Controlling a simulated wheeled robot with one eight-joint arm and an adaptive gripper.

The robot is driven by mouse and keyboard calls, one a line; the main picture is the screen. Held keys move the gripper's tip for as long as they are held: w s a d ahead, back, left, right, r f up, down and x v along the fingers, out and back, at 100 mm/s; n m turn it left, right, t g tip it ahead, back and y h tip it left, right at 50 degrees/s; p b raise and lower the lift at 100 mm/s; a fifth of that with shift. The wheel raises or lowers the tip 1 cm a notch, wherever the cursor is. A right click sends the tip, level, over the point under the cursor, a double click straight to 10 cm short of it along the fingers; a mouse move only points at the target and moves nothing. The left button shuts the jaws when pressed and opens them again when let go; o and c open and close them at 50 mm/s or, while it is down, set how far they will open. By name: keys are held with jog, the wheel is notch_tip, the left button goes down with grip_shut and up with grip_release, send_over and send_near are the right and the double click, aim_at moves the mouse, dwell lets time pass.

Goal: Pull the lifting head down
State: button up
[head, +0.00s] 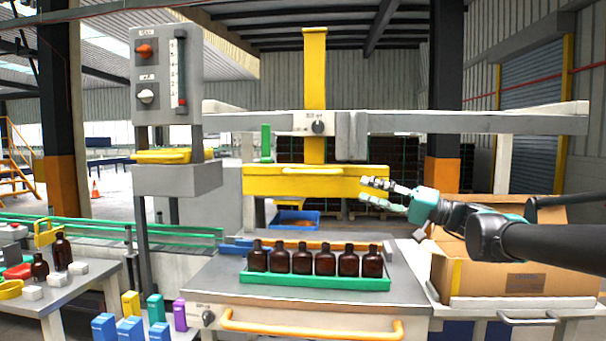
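The lifting head (290,184) is a wide yellow beam hanging from a yellow upright post (315,75). It has a pale yellow handle bar (312,170) along its upper front. The head is raised above a row of brown bottles (302,260) with a clear gap between them. My gripper (364,189) is at the right end of the head, fingers pointing left and spread apart, with nothing seen between them. It overlaps the head's right end in the picture; I cannot tell whether they touch.
The bottles stand in a green tray (318,283) on a grey table (208,277) with an orange front rail (310,333). A grey control panel (167,75) stands left. An open cardboard box (500,276) sits right. Small coloured blocks (131,304) are at front left.

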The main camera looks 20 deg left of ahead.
aim_at(310, 173)
jog(key=x, duration=1.7)
jog(key=shift+a, duration=0.15)
grip_shut()
